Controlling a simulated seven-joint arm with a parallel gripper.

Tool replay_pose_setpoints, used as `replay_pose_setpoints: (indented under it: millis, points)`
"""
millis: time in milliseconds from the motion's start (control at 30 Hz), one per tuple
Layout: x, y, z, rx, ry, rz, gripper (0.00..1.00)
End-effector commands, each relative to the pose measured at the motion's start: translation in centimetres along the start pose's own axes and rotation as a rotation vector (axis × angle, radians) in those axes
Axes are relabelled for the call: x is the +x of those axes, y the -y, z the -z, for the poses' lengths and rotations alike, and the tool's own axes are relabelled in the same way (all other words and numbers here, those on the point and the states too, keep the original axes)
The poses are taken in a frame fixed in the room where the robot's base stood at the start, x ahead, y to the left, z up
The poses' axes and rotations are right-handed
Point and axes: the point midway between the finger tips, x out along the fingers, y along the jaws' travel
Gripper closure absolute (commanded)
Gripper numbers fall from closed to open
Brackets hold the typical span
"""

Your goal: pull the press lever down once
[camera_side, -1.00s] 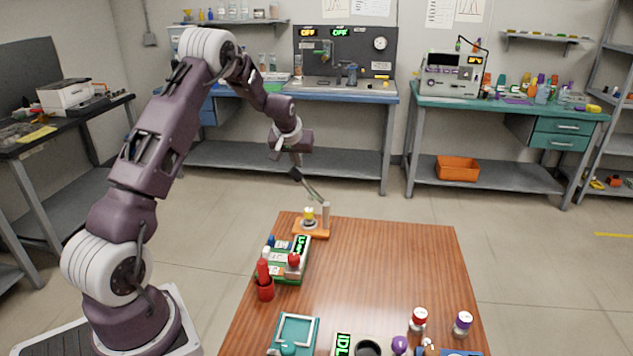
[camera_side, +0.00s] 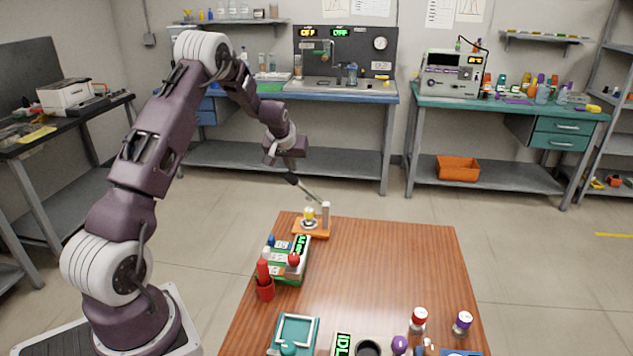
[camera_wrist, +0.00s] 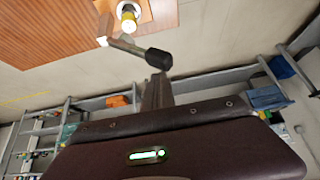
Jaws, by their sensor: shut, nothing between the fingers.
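The press has an orange-brown base (camera_side: 312,233) at the far left corner of the wooden table, with a pale upright post (camera_side: 326,214). Its lever slants up and left from the post to a black handle (camera_side: 292,180); the handle also shows in the wrist view (camera_wrist: 158,59). A small yellow and white piece (camera_side: 309,215) sits on the base under the lever. My gripper (camera_side: 291,170) is just above the handle's end. In the wrist view my shut fingers (camera_wrist: 157,90) are empty and overlap the handle's end; contact looks likely but I cannot be sure.
A green device (camera_side: 289,265) with colored knobs and a red marker in a red cup (camera_side: 265,288) stand in front of the press. A teal tray (camera_side: 295,333) and several capped vials are at the near edge. The table's middle is clear.

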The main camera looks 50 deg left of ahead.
Motion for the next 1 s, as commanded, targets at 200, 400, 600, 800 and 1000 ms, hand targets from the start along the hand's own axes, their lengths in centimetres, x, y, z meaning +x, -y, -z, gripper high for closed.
replay_pose_setpoints:
  millis: [200, 400, 600, 800, 1000]
  points:
    - [0.5, 0.5, -0.5, -0.001, 0.004, 0.001, 1.00]
    - [1.2, 1.2, -0.9, 0.000, 0.003, 0.001, 1.00]
    - [1.4, 1.4, -1.0, 0.001, 0.002, 0.001, 1.00]
    - [1.5, 1.5, -1.1, 0.000, 0.003, 0.001, 1.00]
    - [2.3, 2.0, -1.7, 0.000, 0.005, 0.001, 1.00]
